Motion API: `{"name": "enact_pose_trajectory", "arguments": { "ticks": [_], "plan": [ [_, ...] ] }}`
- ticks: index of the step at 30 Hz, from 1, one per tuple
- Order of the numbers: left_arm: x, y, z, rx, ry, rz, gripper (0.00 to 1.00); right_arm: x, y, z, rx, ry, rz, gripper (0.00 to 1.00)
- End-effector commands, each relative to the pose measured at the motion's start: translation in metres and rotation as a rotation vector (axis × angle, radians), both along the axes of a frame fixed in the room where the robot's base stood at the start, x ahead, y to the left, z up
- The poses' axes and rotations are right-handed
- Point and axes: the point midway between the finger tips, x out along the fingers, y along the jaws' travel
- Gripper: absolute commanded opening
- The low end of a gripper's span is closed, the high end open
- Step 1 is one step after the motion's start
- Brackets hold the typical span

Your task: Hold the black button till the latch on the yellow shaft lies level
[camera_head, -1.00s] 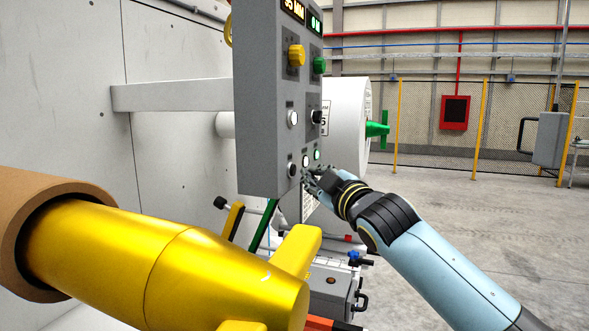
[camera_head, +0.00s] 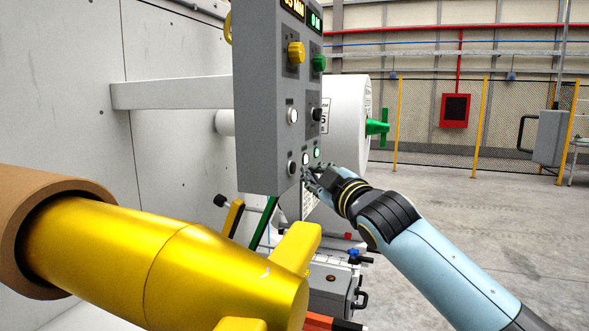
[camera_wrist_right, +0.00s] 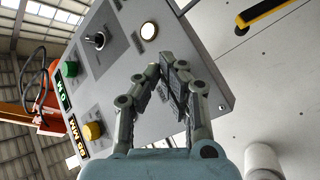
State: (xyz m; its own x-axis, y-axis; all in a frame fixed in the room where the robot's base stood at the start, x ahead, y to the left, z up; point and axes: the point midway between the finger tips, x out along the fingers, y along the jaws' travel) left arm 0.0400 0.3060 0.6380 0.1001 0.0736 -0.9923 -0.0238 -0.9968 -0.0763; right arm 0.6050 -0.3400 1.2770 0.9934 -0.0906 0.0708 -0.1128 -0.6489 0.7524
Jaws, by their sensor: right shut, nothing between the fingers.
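The yellow shaft (camera_head: 130,255) runs from the left into the lower middle of the head view. A yellow latch (camera_head: 298,250) stands out from its end at a slant. A second yellow piece (camera_head: 240,325) shows at the bottom edge. The black button (camera_head: 292,167) is low on the grey panel. My right gripper (camera_head: 307,176) is shut and empty, its fingertips just right of the button, close to the panel face. In the wrist view my right gripper (camera_wrist_right: 165,70) is over the panel; the button cannot be made out there. Touch cannot be told. My left gripper is out of view.
The grey panel (camera_head: 262,100) also carries a yellow knob (camera_head: 296,52), a green knob (camera_head: 319,63), and white and green lit buttons. A brown tube (camera_head: 15,235) surrounds the shaft at left. A white roll (camera_head: 350,120) stands behind the panel. Open floor lies at right.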

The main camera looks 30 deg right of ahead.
Motion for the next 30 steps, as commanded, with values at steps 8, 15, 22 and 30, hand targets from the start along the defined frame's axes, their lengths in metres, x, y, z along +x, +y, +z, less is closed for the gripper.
{"name": "enact_pose_trajectory", "arguments": {
  "ticks": [8,15,22,30],
  "plan": [
    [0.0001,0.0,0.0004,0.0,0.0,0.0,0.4,0.0003,0.0002,0.0002,0.0,0.0,0.0,0.0],
    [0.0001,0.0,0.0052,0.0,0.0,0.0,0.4,0.0057,0.005,0.0013,0.002,0.0,0.0,0.0],
    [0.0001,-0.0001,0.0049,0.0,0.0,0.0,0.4,0.0063,0.0055,0.0004,0.0,0.0,0.0,0.0],
    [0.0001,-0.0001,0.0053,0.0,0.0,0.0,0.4,0.0071,0.0063,0.0005,0.0,0.0,0.0,0.0]
  ]
}}
